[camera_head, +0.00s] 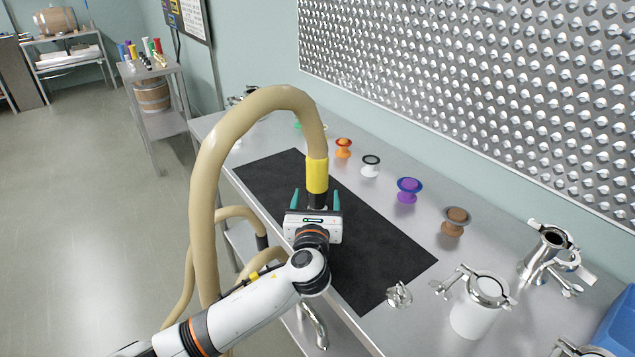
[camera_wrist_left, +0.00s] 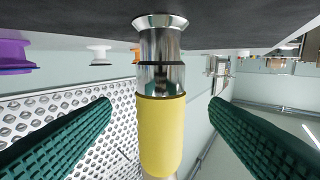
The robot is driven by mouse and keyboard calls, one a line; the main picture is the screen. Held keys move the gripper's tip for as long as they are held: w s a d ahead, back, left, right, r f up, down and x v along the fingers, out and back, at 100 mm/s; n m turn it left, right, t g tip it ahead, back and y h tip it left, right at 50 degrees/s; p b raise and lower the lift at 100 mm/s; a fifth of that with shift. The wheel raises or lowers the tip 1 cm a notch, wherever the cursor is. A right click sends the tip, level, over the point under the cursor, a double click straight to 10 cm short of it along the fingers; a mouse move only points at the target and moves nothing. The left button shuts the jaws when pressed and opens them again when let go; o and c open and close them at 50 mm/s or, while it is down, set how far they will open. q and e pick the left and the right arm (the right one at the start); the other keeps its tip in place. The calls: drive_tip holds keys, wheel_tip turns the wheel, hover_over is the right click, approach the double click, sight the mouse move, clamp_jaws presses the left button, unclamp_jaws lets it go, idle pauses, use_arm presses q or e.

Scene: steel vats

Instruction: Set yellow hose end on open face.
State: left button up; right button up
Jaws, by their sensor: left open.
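The yellow hose end (camera_head: 317,176) is a yellow sleeve on a thick beige hose (camera_head: 205,190) that arches over from the left. It points down over the black mat (camera_head: 380,245). In the left wrist view the yellow sleeve (camera_wrist_left: 160,135) leads to a steel ferrule (camera_wrist_left: 160,45) with a flared rim at the mat; I cannot tell whether the rim touches it. My left gripper (camera_head: 316,199) is open, with its green fingers on either side of the hose end and visible gaps to it. I cannot tell which surface is the open face. My right gripper is not in view.
Orange, white, purple (camera_head: 408,189) and brown (camera_head: 455,220) spools line the back of the steel table. A steel fitting (camera_head: 398,294), a white clamped vessel (camera_head: 478,305) and a steel pipe piece (camera_head: 548,255) stand at the right. The mat's right part looks clear.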

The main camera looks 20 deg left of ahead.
sight(317, 192)
use_arm(q)
drive_tip(key=shift+x, duration=0.8)
drive_tip(key=shift+w+f, duration=0.15)
drive_tip(key=shift+w, duration=0.1)
drive_tip(key=x, duration=0.2)
drive_tip(key=shift+w+a, duration=0.15)
drive_tip(key=shift+w, duration=0.2)
drive_tip(key=shift+x, duration=1.15)
drive_tip(key=shift+w, duration=0.2)
drive_tip(key=shift+c, duration=0.3)
drive_tip(key=c, duration=1.2)
drive_tip(key=shift+c, duration=1.2)
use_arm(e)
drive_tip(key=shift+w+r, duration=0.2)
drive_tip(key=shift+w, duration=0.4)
